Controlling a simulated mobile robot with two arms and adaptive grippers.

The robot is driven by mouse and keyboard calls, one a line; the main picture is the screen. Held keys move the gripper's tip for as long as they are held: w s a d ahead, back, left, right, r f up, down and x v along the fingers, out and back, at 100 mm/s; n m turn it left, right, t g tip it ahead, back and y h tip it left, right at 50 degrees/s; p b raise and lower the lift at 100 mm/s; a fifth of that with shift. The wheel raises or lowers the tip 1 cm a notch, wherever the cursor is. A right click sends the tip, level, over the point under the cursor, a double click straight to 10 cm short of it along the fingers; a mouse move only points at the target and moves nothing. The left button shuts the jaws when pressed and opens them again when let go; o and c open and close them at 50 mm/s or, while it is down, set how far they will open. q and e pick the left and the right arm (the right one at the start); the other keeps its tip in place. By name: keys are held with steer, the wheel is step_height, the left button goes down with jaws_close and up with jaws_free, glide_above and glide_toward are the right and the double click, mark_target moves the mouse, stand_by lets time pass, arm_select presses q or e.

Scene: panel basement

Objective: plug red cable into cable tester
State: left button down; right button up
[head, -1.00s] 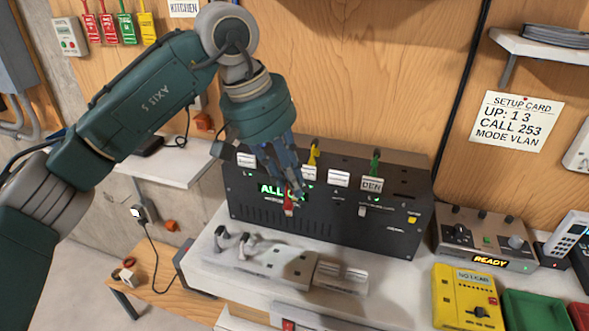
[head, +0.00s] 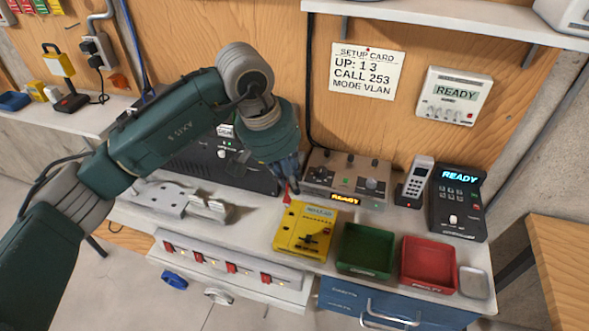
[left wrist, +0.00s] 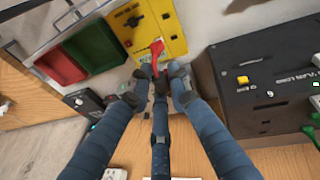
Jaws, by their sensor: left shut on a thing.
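The cable tester is a yellow box (head: 305,230) with a small display and a dark knob, lying on the white bench. It also shows at the top of the left wrist view (left wrist: 172,42). My left gripper (head: 289,186) is shut on the red cable's plug (head: 287,198), just above and behind the tester's back edge in the head view. In the left wrist view the red plug (left wrist: 156,50) sticks out past the fingertips (left wrist: 160,78) and overlaps the tester's face. I cannot tell whether it touches the tester. My right gripper is not in view.
Right of the tester stand a green tray (head: 366,271), a red tray (head: 404,262), a phone handset (head: 417,178) and a black terminal (head: 459,200). The black panel (head: 228,172) is partly hidden by my arm.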

arm_select(q)
steer(key=shift+w+a+f, duration=0.1)
steer(key=shift+a+f, duration=0.35)
steer(key=shift+f, duration=0.35)
steer(key=b+x, duration=0.1)
steer(key=x, duration=0.2)
steer(key=b+x, duration=0.1)
steer(key=x, duration=0.1)
steer(key=shift+s+a+f+b, duration=0.15)
steer(key=shift+s+a+b, duration=0.2)
steer(key=shift+s+a, duration=0.05)
steer(key=shift+f+b, duration=0.75)
steer(key=shift+b, duration=0.1)
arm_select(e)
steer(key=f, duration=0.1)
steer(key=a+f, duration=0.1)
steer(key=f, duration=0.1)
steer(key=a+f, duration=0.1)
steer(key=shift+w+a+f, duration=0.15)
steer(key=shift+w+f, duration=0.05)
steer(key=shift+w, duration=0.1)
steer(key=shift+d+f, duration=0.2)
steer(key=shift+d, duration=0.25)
